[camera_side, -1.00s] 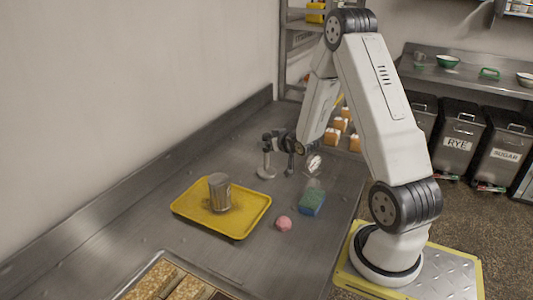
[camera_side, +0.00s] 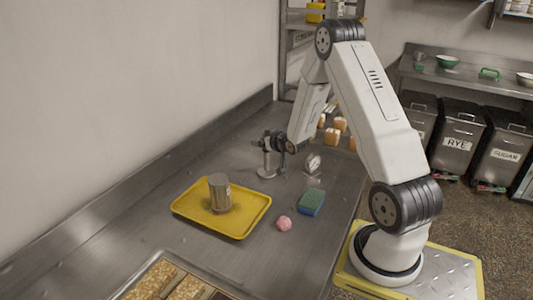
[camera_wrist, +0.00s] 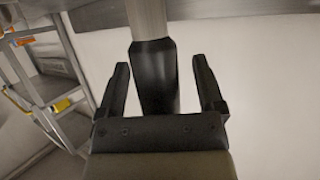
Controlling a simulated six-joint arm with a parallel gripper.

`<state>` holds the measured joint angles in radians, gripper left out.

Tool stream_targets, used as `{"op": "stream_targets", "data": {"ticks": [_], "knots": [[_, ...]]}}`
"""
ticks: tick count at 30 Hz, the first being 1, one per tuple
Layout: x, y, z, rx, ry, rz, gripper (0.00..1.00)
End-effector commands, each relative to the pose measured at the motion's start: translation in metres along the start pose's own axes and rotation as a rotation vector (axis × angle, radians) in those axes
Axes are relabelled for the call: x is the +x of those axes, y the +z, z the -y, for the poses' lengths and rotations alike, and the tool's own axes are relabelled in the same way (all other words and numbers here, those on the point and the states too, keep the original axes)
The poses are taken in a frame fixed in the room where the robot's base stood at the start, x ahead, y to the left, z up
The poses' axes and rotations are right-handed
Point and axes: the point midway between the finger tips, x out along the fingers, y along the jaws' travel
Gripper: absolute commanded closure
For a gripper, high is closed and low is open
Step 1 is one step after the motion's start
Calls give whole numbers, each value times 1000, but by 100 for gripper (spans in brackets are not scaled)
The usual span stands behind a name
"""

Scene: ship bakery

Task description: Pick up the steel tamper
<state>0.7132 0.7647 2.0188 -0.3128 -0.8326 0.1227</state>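The steel tamper (camera_side: 266,172) stands upright on the steel counter behind the yellow tray, with its round foot down and its dark handle partly hidden by my gripper in the side view. In the wrist view its black handle (camera_wrist: 155,75) lies between my fingers, with steel beyond it at the top. My gripper (camera_wrist: 160,85) is open, with a gap visible on each side of the handle. In the side view my gripper (camera_side: 268,145) is level with the tamper's upper part. I cannot tell whether anything touches.
A yellow tray (camera_side: 235,228) holds a metal can (camera_side: 219,193). A blue-green sponge (camera_side: 311,202), a pink lump (camera_side: 284,223) and a small shiny object (camera_side: 312,164) lie to the right. Several orange-brown blocks (camera_side: 333,135) sit behind. The wall runs along the counter's left.

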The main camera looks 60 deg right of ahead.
Motion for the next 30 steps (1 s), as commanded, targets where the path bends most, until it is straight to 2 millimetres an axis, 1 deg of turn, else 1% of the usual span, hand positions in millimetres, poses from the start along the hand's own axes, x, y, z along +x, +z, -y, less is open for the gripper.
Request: {"op": "stream_targets", "data": {"ticks": [1,2,3,5,6,8,9,30], "knots": [[0,0,0,0,0,0,26],[0,0,0,0,0,0,35],[0,0,0,0,0,0,48],[0,0,0,0,0,0,67],[0,0,0,0,0,0,80],[0,0,0,0,0,0,99],[0,0,0,0,0,0,100],[0,0,0,0,0,0,100]]}}
